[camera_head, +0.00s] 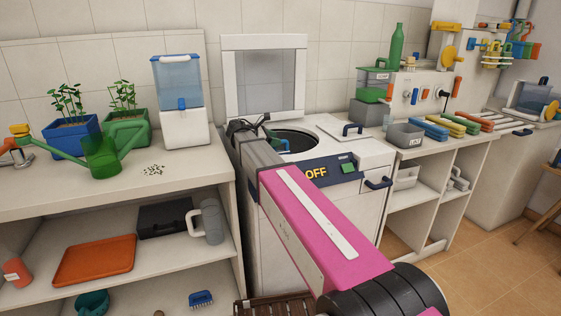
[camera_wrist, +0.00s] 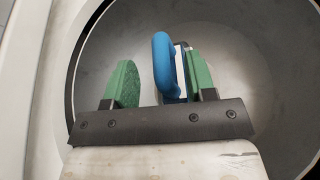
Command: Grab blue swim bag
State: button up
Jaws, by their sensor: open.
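The blue swim bag (camera_wrist: 163,68) shows in the wrist view as a rounded blue loop with a pale part beside it, inside a round grey drum. My gripper (camera_wrist: 161,82) is open, with one green finger pad on each side of the blue loop. The loop is nearer the right pad, and a gap shows on the left. I cannot tell whether the right pad touches it. In the head view, my gripper (camera_head: 262,130) is at the drum opening, and a bit of blue (camera_head: 281,144) shows there. The rest of the bag is hidden.
The drum (camera_head: 298,141) belongs to a white top-loading washer with its lid (camera_head: 264,78) raised behind and an OFF panel (camera_head: 316,174) in front. A shelf counter (camera_head: 185,178) stands left. Another counter (camera_head: 440,146) with a grey bin (camera_head: 404,135) stands right.

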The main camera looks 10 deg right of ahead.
jog(key=x, duration=0.3)
jog(key=shift+w+d+f, duration=0.15)
jog(key=shift+d+f, duration=0.05)
jog(key=shift+d, duration=0.15)
jog(key=shift+c, duration=0.4)
grip_shut()
jog(key=shift+r, duration=0.15)
